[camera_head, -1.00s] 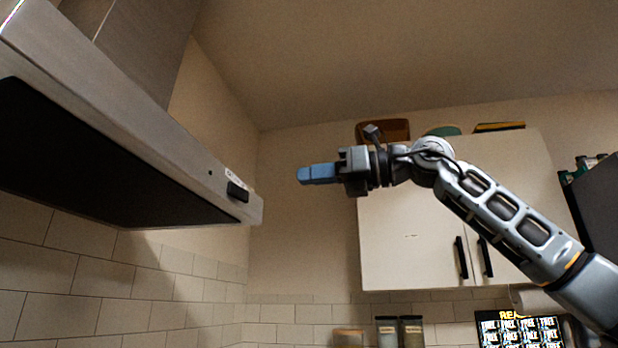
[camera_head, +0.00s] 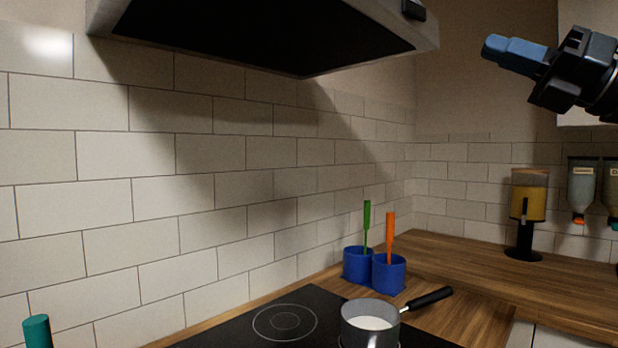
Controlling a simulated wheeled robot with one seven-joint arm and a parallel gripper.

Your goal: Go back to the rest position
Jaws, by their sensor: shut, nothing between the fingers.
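My gripper (camera_head: 494,46) is at the upper right of the head view, with blue fingers pointing left. The fingers are together, with nothing held between them. It is in the air, apart from the range hood (camera_head: 330,30) to its left and well above the counter. Most of my arm is outside the picture on the right.
A pot (camera_head: 369,325) with white contents stands on the black cooktop (camera_head: 245,325). Blue holders (camera_head: 357,264) with green and orange handles stand behind it. A dispenser (camera_head: 527,215) stands on the wooden counter (camera_head: 455,252). A cabinet edge (camera_head: 588,14) shows behind my gripper.

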